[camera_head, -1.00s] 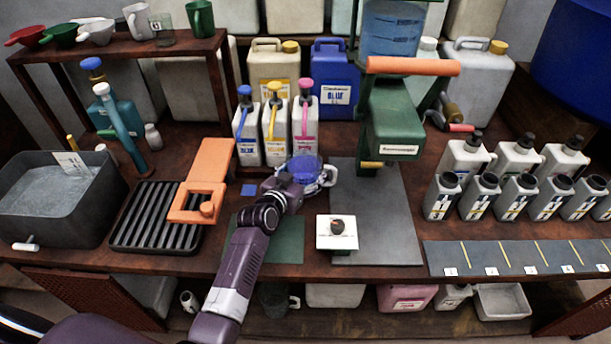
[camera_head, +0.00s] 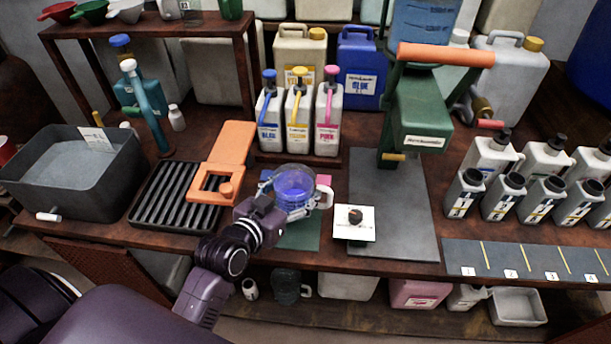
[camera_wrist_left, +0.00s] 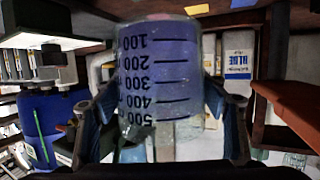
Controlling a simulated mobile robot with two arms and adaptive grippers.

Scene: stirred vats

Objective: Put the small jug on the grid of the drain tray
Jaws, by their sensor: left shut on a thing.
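The small jug (camera_head: 297,184) is clear, with blue liquid inside and a handle on its right. My left gripper (camera_head: 290,192) is shut around its body and holds it above the bench. In the left wrist view the jug (camera_wrist_left: 160,75) fills the middle between the fingers, its scale marks upside down in the picture. The drain tray (camera_head: 146,212) has a black slatted grid, left of the jug and apart from it. An orange board (camera_head: 218,160) lies over the grid's right part; the left part is bare. My right gripper is out of view.
A grey basin (camera_head: 70,185) stands left of the drain tray, with a teal tap (camera_head: 148,108) behind. Pump bottles (camera_head: 298,122) stand behind the jug. A green mat (camera_head: 300,238) and a white block (camera_head: 353,224) are near the front edge. A green press (camera_head: 418,112) stands at right.

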